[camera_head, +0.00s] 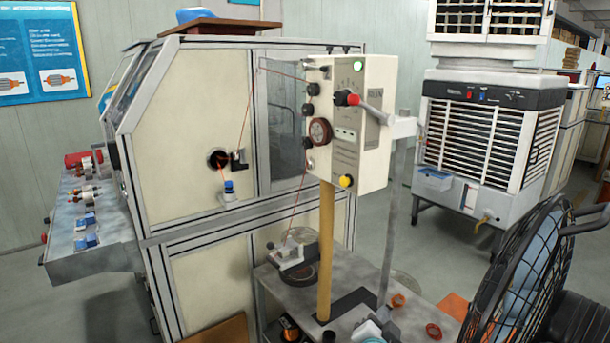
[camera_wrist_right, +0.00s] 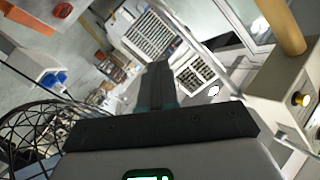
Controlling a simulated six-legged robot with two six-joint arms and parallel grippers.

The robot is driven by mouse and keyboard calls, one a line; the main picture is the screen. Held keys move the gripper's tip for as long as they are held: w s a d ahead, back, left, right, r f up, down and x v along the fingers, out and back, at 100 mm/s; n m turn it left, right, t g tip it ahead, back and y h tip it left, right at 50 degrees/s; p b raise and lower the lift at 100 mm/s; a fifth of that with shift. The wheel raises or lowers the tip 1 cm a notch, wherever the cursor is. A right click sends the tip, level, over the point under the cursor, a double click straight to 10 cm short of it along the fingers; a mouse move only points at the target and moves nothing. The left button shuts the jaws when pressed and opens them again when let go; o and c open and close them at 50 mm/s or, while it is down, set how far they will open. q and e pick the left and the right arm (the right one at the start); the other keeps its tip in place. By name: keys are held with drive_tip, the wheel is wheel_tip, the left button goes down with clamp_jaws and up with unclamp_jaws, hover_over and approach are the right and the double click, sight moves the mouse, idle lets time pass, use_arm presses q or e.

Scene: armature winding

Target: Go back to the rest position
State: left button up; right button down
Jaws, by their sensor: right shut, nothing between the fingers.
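My right gripper (camera_wrist_right: 158,72) shows in the right wrist view, with its dark fingers together and nothing between them. It points toward the air cooler and the aisle in the background, and the fingers appear to touch nothing. I cannot clearly make it out in the head view. My left gripper is in neither view. The winding machine (camera_head: 200,130) stands at the centre left of the head view. Its control box (camera_head: 349,120) is on a tan post (camera_head: 326,250), and a thin reddish wire runs at the machine's front.
A metal bench (camera_head: 340,290) below the control box holds a small fixture (camera_head: 290,253) and several small parts. A black caged fan (camera_head: 515,270) stands at the right and also shows in the wrist view (camera_wrist_right: 40,125). An air cooler (camera_head: 490,140) stands behind, with open floor before it.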

drive_tip(key=s+d+f+n+g+y, duration=0.15)
drive_tip(key=s+f, duration=0.25)
drive_tip(key=f, duration=0.4)
drive_tip(key=s+d+f+n+g+y, duration=0.1)
drive_tip(key=s+f+g, duration=0.2)
drive_tip(key=s+f, duration=0.35)
drive_tip(key=s+d+f+n+g+y, duration=0.1)
drive_tip(key=s+f+n+g+y, duration=0.1)
drive_tip(key=f, duration=0.7)
drive_tip(key=s+a+f+n+g+y, duration=0.1)
drive_tip(key=s+a+f+g, duration=0.1)
drive_tip(key=s, duration=0.5)
drive_tip(key=s+a+f+n+g+y, duration=0.2)
drive_tip(key=s+a+g, duration=0.1)
drive_tip(key=s, duration=0.4)
drive_tip(key=s+a+f+n+g+y, duration=0.2)
drive_tip(key=s+a+g, duration=0.1)
drive_tip(key=s, duration=0.5)
drive_tip(key=shift+a+f, duration=0.2)
drive_tip(key=shift+f, duration=0.2)
